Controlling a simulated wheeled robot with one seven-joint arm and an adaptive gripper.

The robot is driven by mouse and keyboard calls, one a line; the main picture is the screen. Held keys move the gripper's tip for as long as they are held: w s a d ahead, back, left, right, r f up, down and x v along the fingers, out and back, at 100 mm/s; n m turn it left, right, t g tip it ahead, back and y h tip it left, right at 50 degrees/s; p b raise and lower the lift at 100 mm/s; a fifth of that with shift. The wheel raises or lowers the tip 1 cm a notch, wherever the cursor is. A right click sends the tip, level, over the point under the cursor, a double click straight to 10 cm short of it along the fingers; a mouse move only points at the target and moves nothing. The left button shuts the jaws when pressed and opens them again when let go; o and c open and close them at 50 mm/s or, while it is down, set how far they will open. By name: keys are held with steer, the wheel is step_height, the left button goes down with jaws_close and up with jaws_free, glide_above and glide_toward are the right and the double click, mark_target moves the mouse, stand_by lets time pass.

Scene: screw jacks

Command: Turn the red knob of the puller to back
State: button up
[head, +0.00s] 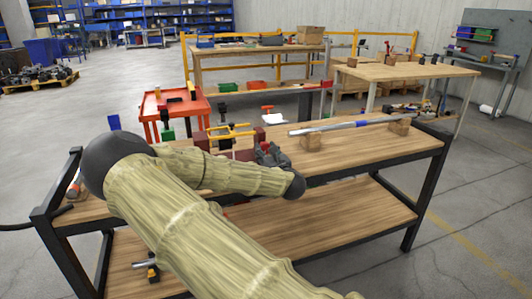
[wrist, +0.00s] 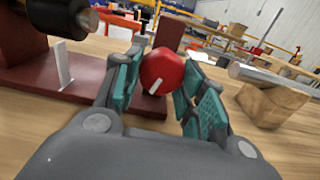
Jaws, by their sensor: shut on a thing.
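The red knob (wrist: 160,68) shows in the wrist view between the two teal fingers of my gripper (wrist: 158,74), which is shut on it. The knob's face carries a slanted white line. Behind and left of it are the puller's dark red base and uprights (wrist: 85,78), with a black cylinder (wrist: 62,17) at the upper left. In the head view the puller's yellow frame (head: 230,131) stands on the workbench. My gripper (head: 270,154) is at its right end, and I cannot make out the knob there.
A white upright tab (wrist: 64,70) stands left of the knob. An orange tool cart (head: 176,102) is behind the workbench (head: 370,150).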

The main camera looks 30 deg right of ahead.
steer(key=shift+d, duration=0.15)
steer(key=o, duration=1)
steer(key=shift+s, duration=0.1)
steer(key=v, duration=1.2)
